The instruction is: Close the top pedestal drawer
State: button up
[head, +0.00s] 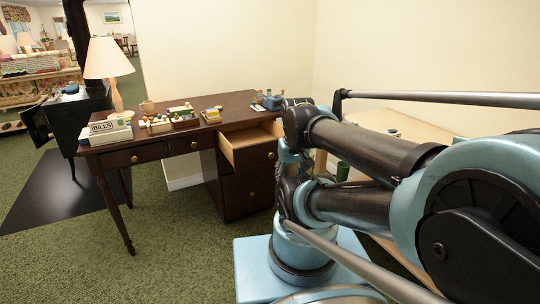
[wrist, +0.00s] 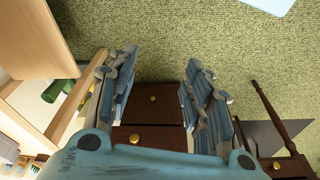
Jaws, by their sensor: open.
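The dark wooden desk (head: 190,134) stands ahead in the head view. Its top pedestal drawer (head: 228,151) is pulled out, with pale wood sides and inside showing. A brass knob (head: 271,155) shows on its dark front, partly beside my arm. The lower pedestal drawer (head: 240,197) looks shut. My gripper (head: 287,163) is mostly hidden by my arm, just right of the open drawer. In the wrist view my gripper (wrist: 158,60) is open and empty. Dark drawer fronts with brass knobs (wrist: 152,98) lie beyond and between its fingers. I cannot tell whether it touches the drawer.
On the desk are a lamp (head: 106,66), a bills box (head: 106,131), a mug (head: 148,107) and small trays (head: 184,121). A pale table (head: 385,122) stands right, behind my arm. A black stove (head: 78,118) stands left. Green carpet (head: 180,225) before the desk is clear.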

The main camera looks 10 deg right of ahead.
jog(key=w+r+n, duration=0.1)
jog(key=w+r, duration=0.4)
jog(key=w, duration=0.2)
jog(key=r+n+g+h, duration=0.1)
jog(key=r+n+h, duration=0.1)
jog(key=h, duration=0.1)
send_over(271, 153)
jog(key=s+a, duration=0.1)
jog(key=a, duration=0.3)
jog(key=x, duration=1.7)
jog(key=shift+s+a+f, duration=0.3)
jog(key=shift+s+f, duration=0.05)
